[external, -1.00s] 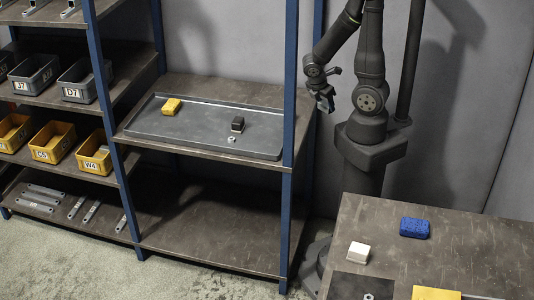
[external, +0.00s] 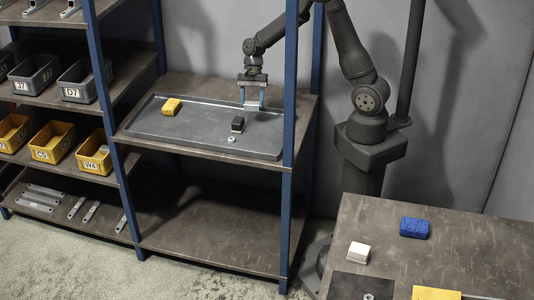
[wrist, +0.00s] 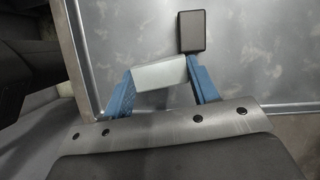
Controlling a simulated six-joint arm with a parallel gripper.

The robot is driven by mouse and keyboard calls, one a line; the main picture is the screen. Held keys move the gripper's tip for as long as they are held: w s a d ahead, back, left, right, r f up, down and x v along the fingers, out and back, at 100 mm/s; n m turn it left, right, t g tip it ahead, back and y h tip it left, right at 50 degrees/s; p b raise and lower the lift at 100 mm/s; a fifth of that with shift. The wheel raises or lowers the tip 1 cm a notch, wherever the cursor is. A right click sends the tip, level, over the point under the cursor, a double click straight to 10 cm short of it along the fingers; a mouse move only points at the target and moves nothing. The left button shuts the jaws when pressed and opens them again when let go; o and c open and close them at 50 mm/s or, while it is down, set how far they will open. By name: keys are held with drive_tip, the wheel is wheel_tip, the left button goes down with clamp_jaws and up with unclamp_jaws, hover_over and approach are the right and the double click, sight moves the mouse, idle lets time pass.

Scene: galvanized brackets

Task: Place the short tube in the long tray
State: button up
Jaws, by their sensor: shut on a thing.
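My gripper (external: 252,104) hangs over the back right part of the long grey tray (external: 195,135), inside the shelf unit. In the wrist view my gripper (wrist: 162,82) has its two blue fingers shut on a pale grey piece, the short tube (wrist: 160,74). The tube lies crosswise between the fingers, and its open ends cannot be made out. The tray floor (wrist: 258,70) shows beneath and beyond it. I cannot tell whether the tube touches the tray floor.
A dark block (external: 238,124) stands in the tray near the gripper; it also shows in the wrist view (wrist: 194,32). A yellow block (external: 171,106) sits at the tray's left. A small nut-like piece (external: 232,139) lies near its front. A blue shelf post (external: 289,130) stands right.

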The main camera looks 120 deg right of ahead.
drive_tip(key=w+d+r+m+t+h, duration=0.25)
drive_tip(key=w+d+r+m, duration=0.2)
drive_tip(key=w+m, duration=0.35)
drive_tip(key=shift+g, duration=0.45)
drive_tip(key=w+a+f, duration=0.1)
drive_tip(key=w+f, duration=0.1)
drive_tip(key=w, duration=0.1)
drive_tip(key=w+a+f, duration=0.1)
drive_tip(key=w+f, duration=0.2)
drive_tip(key=w, duration=0.1)
drive_tip(key=w+a+f, duration=0.1)
drive_tip(key=w+f, duration=0.1)
drive_tip(key=w, duration=0.1)
drive_tip(key=shift+w+a+f, duration=0.15)
drive_tip(key=shift+w+a, duration=0.2)
drive_tip(key=shift+w, duration=0.05)
drive_tip(key=shift+f, duration=2)
drive_tip(key=shift+f, duration=0.1)
drive_tip(key=o, duration=1.1)
drive_tip(key=v, duration=1.2)
drive_tip(key=shift+a, duration=0.1)
